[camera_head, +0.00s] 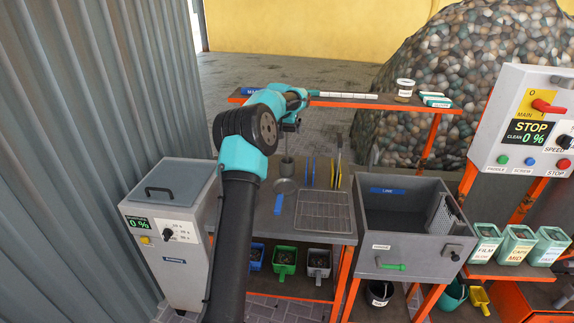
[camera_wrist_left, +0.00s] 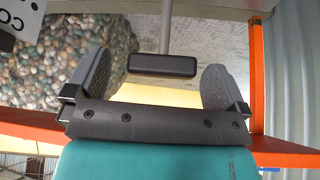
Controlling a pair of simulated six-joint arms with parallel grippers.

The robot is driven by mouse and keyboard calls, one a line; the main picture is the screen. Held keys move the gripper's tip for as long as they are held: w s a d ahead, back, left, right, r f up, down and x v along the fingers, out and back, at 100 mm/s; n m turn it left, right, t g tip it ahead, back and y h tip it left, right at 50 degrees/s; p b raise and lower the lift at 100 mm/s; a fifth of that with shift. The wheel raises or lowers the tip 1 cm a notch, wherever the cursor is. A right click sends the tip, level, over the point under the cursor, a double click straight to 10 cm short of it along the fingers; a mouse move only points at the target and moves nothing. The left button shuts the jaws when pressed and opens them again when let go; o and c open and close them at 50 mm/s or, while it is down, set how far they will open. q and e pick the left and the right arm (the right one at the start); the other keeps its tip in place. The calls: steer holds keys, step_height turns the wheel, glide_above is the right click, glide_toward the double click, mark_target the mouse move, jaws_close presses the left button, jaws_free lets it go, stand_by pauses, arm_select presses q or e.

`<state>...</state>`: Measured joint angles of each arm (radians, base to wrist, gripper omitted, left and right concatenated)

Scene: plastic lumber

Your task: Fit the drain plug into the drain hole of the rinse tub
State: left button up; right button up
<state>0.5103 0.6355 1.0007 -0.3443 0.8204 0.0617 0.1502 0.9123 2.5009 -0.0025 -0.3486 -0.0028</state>
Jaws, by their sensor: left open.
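The rinse tub (camera_head: 396,189) is a grey basin on an orange frame, right of the worktop. A perforated grey plate stands inside at its right, and a green-handled fitting (camera_head: 391,266) is on its front. I cannot make out the drain hole. My left gripper (camera_head: 291,122) is above the worktop, left of the tub, partly hidden by my arm. In the left wrist view its jaws (camera_wrist_left: 158,72) are open, with a black crossbar handle (camera_wrist_left: 162,66) on a grey rod between them. My right gripper is not visible.
A wire rack (camera_head: 323,211) and upright blue and yellow tools (camera_head: 322,172) are on the worktop. A shelf (camera_head: 350,101) with jars runs behind. A grey cabinet (camera_head: 172,235) stands left, a control panel (camera_head: 529,120) right. Labelled bins (camera_head: 517,247) stand right of the tub.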

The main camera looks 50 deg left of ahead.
mark_target(286, 130)
arm_select(q)
steer(key=shift+s+x, duration=0.2)
steer(key=shift+x, duration=1.7)
steer(key=shift+f, duration=0.1)
steer(key=shift+c, duration=0.2)
steer(key=c, duration=1.2)
steer(key=shift+o, duration=0.2)
